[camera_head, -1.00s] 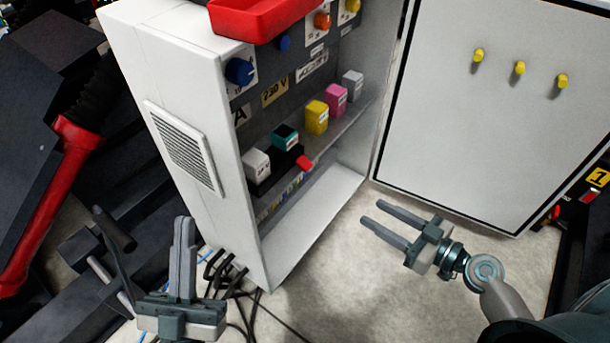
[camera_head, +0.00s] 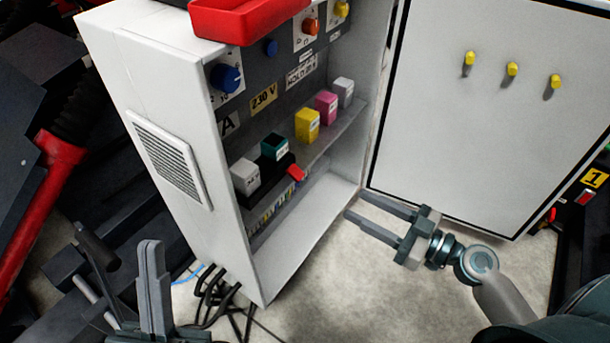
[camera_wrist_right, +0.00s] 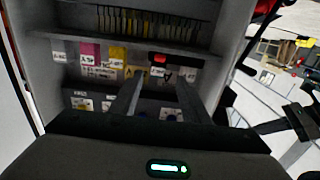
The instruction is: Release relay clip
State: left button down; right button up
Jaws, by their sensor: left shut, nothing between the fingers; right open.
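The cabinet's relay shelf carries a row of relays: white (camera_head: 245,175), teal (camera_head: 275,147), yellow (camera_head: 307,124), pink (camera_head: 326,106) and pale grey (camera_head: 343,91). A red clip (camera_head: 296,174) sticks out at the front of the black socket by the teal relay. The red clip also shows in the right wrist view (camera_wrist_right: 160,60). My right gripper (camera_head: 354,204) is open and empty, in front of the cabinet opening at its lower right, apart from the clip. Its two fingers (camera_wrist_right: 158,88) point into the cabinet in the wrist view. My left gripper (camera_head: 150,244) is shut and empty, left of the cabinet.
The open door (camera_head: 480,130) with yellow knobs stands right of the cabinet (camera_head: 115,60). A red tray (camera_head: 245,22) rests on top. Knobs (camera_head: 226,78) sit above the relays. Black cables (camera_head: 215,290) lie at the cabinet's foot. Pale floor (camera_head: 340,290) is clear in front.

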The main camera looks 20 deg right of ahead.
jog(key=p, duration=0.2)
send_near(300, 175)
jog(key=p+x, duration=0.2)
jog(key=x, duration=0.5)
jog(key=shift+w+a, duration=0.1)
jog(key=shift+w, duration=0.05)
pick_arm(q)
jog(key=w+d+f+g+y, duration=0.2)
jog(key=f+g, duration=0.6)
jog(key=f, duration=0.4)
jog(key=shift+w+d+f, duration=0.15)
jog(key=shift+w+d, duration=0.25)
jog(key=shift+w, duration=0.2)
pick_arm(e)
jog(key=shift+w+a, duration=0.4)
jog(key=shift+w, duration=0.05)
jog(key=c, duration=1.1)
